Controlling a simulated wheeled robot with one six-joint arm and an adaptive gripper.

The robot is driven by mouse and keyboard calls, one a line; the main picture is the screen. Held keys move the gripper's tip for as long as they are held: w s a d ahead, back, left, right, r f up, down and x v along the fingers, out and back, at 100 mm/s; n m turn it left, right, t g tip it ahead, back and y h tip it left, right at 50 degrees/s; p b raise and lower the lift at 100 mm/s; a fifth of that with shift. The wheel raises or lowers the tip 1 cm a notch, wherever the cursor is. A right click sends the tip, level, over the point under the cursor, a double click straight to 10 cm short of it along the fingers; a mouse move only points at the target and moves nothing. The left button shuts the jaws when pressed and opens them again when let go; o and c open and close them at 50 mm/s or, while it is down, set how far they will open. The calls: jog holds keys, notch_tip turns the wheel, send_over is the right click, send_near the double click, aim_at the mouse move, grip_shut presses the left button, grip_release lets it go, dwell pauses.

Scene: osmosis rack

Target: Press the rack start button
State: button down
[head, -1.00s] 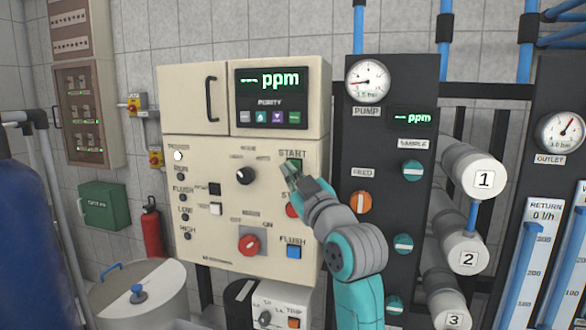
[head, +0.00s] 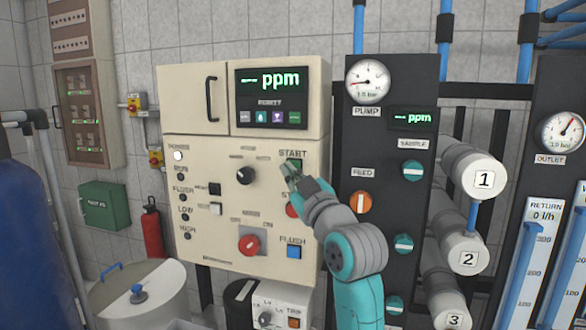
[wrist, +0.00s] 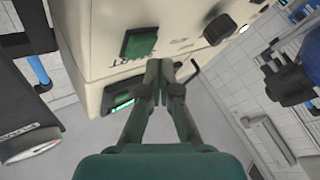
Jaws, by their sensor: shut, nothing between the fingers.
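The green start button (wrist: 139,43) is a square on the cream control panel (head: 215,225), beside the START lettering. In the head view my gripper (head: 289,170) is in front of the panel just under the START label (head: 292,154) and covers most of the button. In the wrist view my gripper (wrist: 160,66) is shut with its fingertips together and empty. The tips appear just beside the button, over the panel's edge by the lettering. I cannot tell whether they touch the panel.
A black mode knob (head: 245,175), a red rotary switch (head: 249,244) and a blue flush button (head: 294,252) are nearby. The dark pump panel (head: 378,190) stands close on the right.

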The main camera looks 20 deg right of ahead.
jog(key=shift+w, duration=0.1)
jog(key=shift+w+d, duration=0.25)
jog(key=shift+w+d, duration=0.25)
jog(key=shift+w, duration=0.1)
dwell(1.0)
jog(key=shift+s, duration=0.1)
jog(key=shift+s+a, duration=0.5)
jog(key=shift+s, duration=0.1)
jog(key=shift+s+a, duration=0.75)
jog(key=shift+s, duration=0.3)
jog(key=shift+s+a, duration=0.7)
jog(key=shift+s, duration=0.3)
